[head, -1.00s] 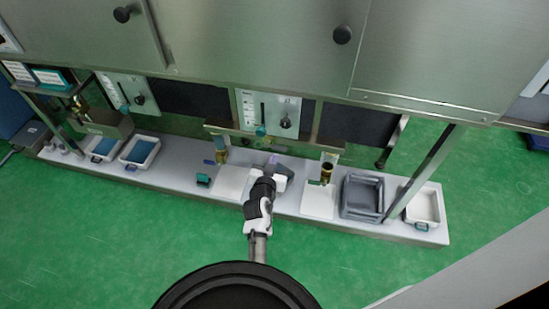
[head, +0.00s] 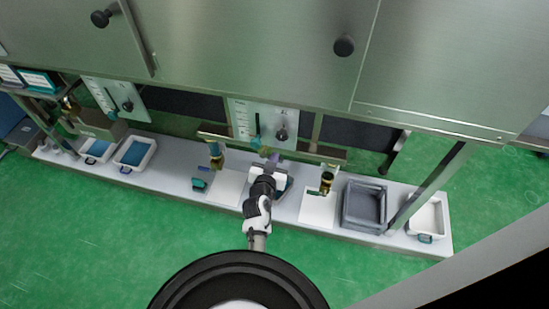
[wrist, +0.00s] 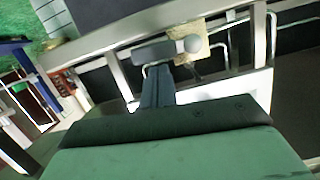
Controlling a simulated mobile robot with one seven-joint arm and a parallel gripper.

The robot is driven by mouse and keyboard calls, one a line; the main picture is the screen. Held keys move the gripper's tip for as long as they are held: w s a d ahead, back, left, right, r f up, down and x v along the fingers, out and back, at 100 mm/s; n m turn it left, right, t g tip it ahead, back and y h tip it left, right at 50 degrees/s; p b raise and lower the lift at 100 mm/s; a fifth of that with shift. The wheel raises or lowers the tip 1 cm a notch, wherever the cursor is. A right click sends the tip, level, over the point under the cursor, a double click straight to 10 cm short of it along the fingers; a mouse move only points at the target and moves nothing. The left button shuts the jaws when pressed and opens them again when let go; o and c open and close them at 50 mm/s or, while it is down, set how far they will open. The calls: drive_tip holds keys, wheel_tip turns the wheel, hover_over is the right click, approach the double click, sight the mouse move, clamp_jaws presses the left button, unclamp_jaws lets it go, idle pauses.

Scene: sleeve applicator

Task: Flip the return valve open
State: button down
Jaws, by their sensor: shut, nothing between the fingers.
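Two brass valve bodies show in the head view: the left one (head: 216,157) has a blue handle, and the right one (head: 326,183) has a green handle. I cannot tell from any label which is the return valve. My gripper (head: 271,158) is between them, below the middle panel, and touches neither brass body. In the wrist view its fingers (wrist: 157,88) are shut and empty.
The middle panel (head: 250,115) carries a teal lever and a dark knob. A white bench (head: 170,172) runs below. It holds white boards (head: 318,209), a grey crate (head: 351,225), a white tray (head: 441,222) and blue-filled trays (head: 150,160). A metal post (head: 425,190) stands at right.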

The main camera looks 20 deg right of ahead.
drive_tip(key=shift+s+d+f+m+b, duration=0.15)
drive_tip(key=shift+f+m+b, duration=0.25)
drive_tip(key=shift+m+b, duration=0.25)
idle(0.5)
wheel_tip(320, 180, down, 6)
drive_tip(key=w+a+m+t+y+b, duration=0.1)
drive_tip(key=m+t+b, duration=0.3)
drive_tip(key=m+b, duration=0.5)
drive_tip(key=m+y, duration=0.1)
drive_tip(key=m, duration=0.2)
drive_tip(key=shift+a+f, duration=0.15)
drive_tip(key=shift+a, duration=0.1)
drive_tip(key=shift+w+a, duration=0.1)
drive_tip(key=shift+w, duration=0.05)
idle(0.8)
